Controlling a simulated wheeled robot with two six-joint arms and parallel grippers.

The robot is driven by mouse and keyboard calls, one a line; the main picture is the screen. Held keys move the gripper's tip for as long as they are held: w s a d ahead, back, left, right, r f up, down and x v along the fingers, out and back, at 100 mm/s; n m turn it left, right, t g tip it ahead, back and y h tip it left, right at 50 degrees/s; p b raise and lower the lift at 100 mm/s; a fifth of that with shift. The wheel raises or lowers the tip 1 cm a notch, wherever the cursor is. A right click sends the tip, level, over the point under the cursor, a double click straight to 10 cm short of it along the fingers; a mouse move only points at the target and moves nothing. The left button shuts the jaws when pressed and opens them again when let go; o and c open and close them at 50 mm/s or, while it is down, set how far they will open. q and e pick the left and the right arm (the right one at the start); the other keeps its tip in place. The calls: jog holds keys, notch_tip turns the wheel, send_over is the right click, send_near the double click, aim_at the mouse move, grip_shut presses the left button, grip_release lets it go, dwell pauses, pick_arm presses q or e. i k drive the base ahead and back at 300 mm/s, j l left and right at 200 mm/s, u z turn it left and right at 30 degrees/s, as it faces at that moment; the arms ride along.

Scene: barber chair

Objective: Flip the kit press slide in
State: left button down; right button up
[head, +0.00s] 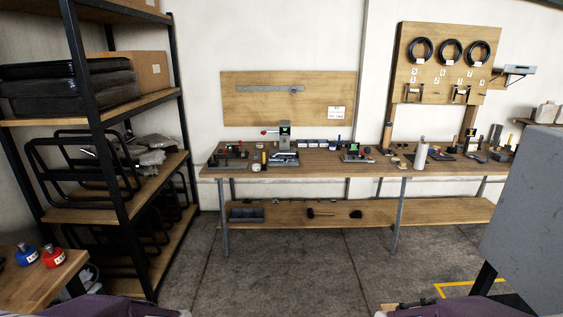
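A small grey press (285,142) stands on the long wooden workbench (330,168) against the back wall, left of the bench's middle. A green patch shows near its top, and a lever with a red knob (264,132) sticks out to its left. A dark and silver tray-like part (284,157) lies at its foot. The press is small and far off, so I cannot tell which part is the slide or how it stands. Neither of my grippers is in view; only purple-grey parts of my own body show at the bottom edge.
A black-framed shelf rack (135,215) stands at the left. A small table at lower left holds a blue bottle (27,254) and a red bottle (53,256). A large grey panel (530,220) fills the right side. The grey floor (300,270) before the bench is clear.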

aim_at(282, 157)
jog(key=i+l, duration=0.1)
jog(key=i, duration=3.9)
jog(key=j+u, duration=0.05)
jog(key=j, duration=0.05)
